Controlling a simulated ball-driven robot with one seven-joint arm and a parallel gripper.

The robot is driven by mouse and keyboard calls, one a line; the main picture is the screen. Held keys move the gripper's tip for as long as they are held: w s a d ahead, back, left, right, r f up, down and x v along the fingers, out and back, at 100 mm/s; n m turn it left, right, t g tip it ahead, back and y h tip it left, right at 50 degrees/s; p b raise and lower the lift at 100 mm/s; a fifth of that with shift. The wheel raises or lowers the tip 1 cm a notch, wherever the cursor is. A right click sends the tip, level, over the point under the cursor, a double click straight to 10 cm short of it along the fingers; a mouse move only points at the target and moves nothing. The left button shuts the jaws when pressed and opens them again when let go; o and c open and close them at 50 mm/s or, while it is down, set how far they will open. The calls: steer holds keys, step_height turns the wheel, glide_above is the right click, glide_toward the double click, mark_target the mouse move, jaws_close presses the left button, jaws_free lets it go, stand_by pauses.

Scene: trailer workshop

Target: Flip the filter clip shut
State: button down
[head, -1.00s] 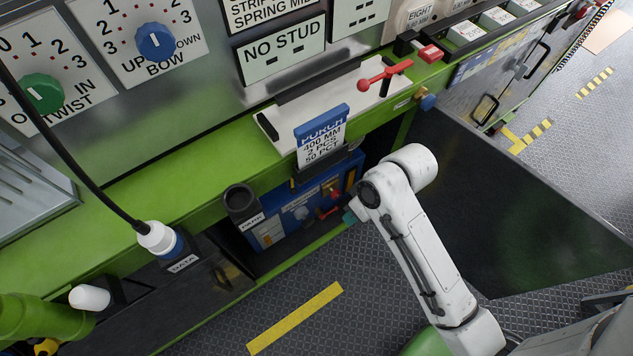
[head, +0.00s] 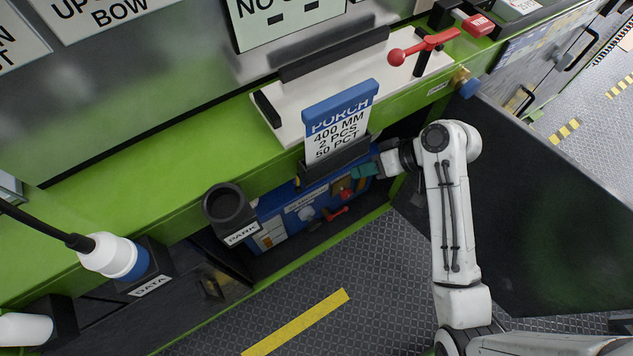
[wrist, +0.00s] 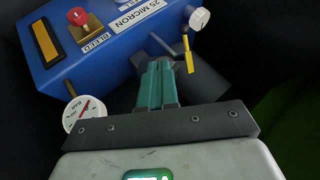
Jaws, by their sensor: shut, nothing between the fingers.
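A blue filter unit (head: 290,222) sits in the recess under the green bench, and it fills the upper left of the wrist view (wrist: 75,60). It bears a 25 MICRON label (wrist: 131,20), a BLEED label and a red knob (wrist: 77,17) on a brass plate. A thin yellow lever (wrist: 187,52), possibly the clip, stands at the unit's right end near a white knob (wrist: 199,20). My gripper (wrist: 155,62) has its teal fingers shut and empty, left of the yellow lever; contact cannot be told. In the head view my gripper (head: 357,172) reaches into the recess.
A card holder (head: 335,157) with the PORCH card (head: 337,125) overhangs the recess. A PARK cup (head: 230,207) is at left. A round gauge (wrist: 84,114) is close to my gripper's left. A dark panel (head: 560,220) stands at right. The patterned floor in front is open.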

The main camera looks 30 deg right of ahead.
steer(key=w+a+f+b, duration=0.2)
steer(key=w+a+f, duration=0.3)
steer(key=a+f, duration=0.2)
steer(key=shift+w+a, duration=0.3)
steer(key=shift+a, duration=0.85)
steer(key=shift+s+a+m+t+y+p, duration=0.1)
steer(key=shift+a+m+t+y+p, duration=0.2)
steer(key=shift+m+t+p, duration=0.35)
steer(key=a+m+t+p, duration=0.1)
steer(key=m+t, duration=0.1)
steer(key=m, duration=0.2)
steer(key=w+a+r+m+t+p, duration=0.1)
steer(key=a+m+t, duration=0.1)
steer(key=m, duration=0.2)
steer(key=a+m+t, duration=0.2)
steer(key=m, duration=0.2)
steer(key=shift+w+a+r+h+p, duration=0.15)
steer(key=shift+w+a+h+p, duration=0.05)
steer(key=shift+h+p, duration=0.2)
